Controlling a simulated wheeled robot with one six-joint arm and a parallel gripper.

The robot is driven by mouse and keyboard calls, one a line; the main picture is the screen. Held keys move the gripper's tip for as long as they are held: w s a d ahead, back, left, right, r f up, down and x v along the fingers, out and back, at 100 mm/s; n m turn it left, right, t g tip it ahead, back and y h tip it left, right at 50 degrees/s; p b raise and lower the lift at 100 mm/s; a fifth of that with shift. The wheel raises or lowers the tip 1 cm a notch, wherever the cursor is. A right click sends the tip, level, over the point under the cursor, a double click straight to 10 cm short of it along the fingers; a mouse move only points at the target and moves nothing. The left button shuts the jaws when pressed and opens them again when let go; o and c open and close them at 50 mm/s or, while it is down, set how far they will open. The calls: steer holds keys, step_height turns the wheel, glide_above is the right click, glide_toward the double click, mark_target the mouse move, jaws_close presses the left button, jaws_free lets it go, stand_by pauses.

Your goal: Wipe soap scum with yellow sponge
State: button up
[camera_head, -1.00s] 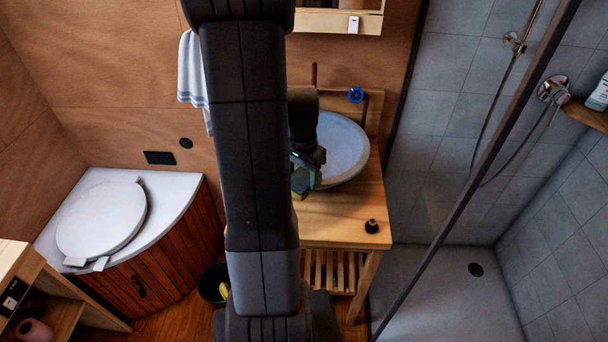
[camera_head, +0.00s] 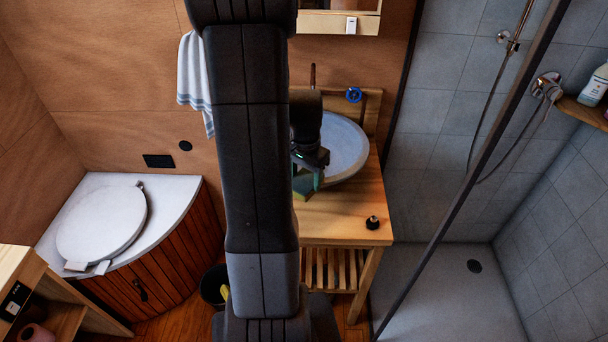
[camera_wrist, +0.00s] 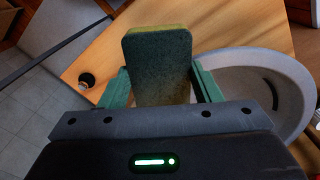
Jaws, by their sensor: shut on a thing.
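My gripper (camera_wrist: 162,90) is shut on the sponge (camera_wrist: 158,62), which has a dark green face and yellow edges. In the wrist view the sponge stands out between the two green fingers, over the wooden counter (camera_wrist: 115,60) and beside the basin (camera_wrist: 250,75). In the head view my gripper (camera_head: 316,172) is low at the left front of the grey round basin (camera_head: 345,150), and the sponge (camera_head: 302,186) shows partly behind my arm. I cannot tell whether the sponge touches the counter. No soap scum can be made out.
A small dark bottle (camera_head: 373,222) stands on the counter's front right. A blue round item (camera_head: 354,95) is behind the basin. A glass shower edge (camera_head: 470,165) rises to the right. A toilet bench (camera_head: 185,190) and a dark bin (camera_head: 213,285) are left.

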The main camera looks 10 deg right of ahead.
mark_target(306, 178)
steer(key=r, duration=0.2)
steer(key=r+p, duration=0.1)
steer(key=shift+w+d, duration=0.1)
steer(key=shift+w, duration=0.15)
steer(key=shift+r+p, duration=1.8)
steer(key=shift+r, duration=0.6)
